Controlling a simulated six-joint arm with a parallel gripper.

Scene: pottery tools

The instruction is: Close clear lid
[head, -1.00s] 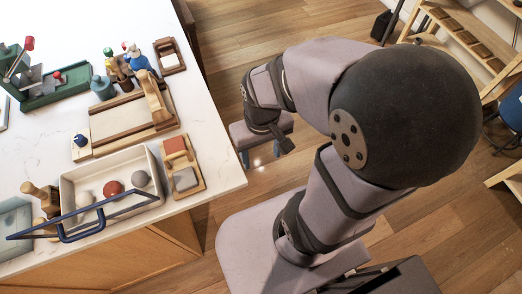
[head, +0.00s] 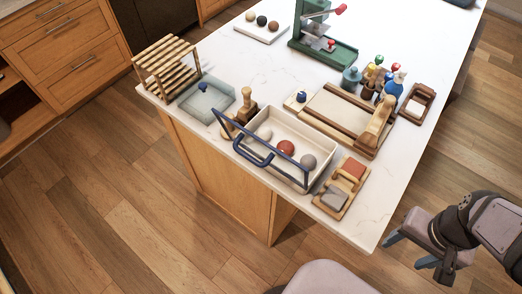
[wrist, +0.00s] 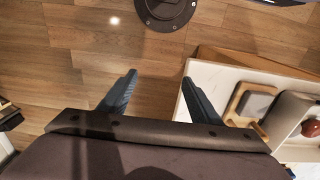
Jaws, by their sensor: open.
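A cream box (head: 312,133) holding several clay balls stands near the counter's front edge in the head view. A clear lid with a blue frame (head: 262,136) stands raised along the box's near side, with a blue handle (head: 250,153) on it. The clear pane is hard to make out. My gripper (head: 408,249) is open and empty at the lower right, off the counter's corner and apart from the lid. In the wrist view, the two blue fingers of my gripper (wrist: 158,84) are spread apart over the floor. The box's lid is not clearly seen there.
A wooden tray with two blocks (head: 329,207) lies right of the box; wooden tools (head: 246,105) stand to its left. A board with a roller (head: 369,149) lies behind. A glassy tray (head: 227,90) lies further left. Bare counter (head: 364,222) shows at the front right corner.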

